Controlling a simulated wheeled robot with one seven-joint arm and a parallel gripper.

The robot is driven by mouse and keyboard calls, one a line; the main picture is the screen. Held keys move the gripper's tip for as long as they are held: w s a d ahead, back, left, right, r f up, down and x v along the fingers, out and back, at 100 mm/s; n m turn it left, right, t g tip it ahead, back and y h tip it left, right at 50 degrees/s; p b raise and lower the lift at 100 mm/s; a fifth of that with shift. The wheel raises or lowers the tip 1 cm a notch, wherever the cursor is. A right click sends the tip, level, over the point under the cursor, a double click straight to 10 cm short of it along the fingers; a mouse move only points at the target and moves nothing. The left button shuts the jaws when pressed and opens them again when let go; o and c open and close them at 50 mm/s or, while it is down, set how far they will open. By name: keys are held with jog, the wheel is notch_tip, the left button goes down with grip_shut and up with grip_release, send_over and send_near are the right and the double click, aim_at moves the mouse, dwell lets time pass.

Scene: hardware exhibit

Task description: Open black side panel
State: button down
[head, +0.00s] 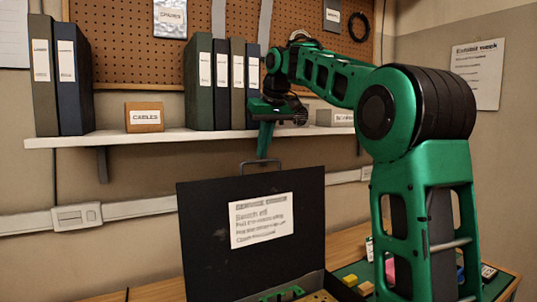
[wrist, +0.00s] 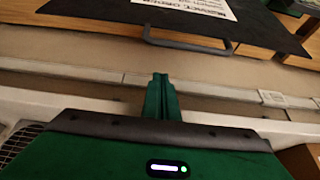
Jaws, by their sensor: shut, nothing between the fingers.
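The black side panel (head: 205,240) stands raised, tilted slightly, with a white printed label (head: 262,220) on its face and a grey bar handle (head: 262,165) on its top edge. At its foot an open case interior (head: 318,296) shows green parts. My gripper (head: 263,156) points down just above the handle, shut and empty. In the wrist view my closed green fingers (wrist: 160,78) point toward the panel (wrist: 240,25) and its handle (wrist: 188,43), with a visible gap between them. The panel's hinge is not clearly seen.
A white shelf (head: 150,138) with binders (head: 220,85) and a "CABLES" box (head: 144,117) runs behind my gripper. A pegboard (head: 130,55) is above. Small coloured items lie on a green mat (head: 350,272) to the right of the panel.

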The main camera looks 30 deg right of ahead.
jog(key=shift+s+f, duration=0.2)
jog(key=shift+s, duration=0.8)
jog(key=shift+s+f, duration=0.15)
jog(key=shift+s, duration=0.8)
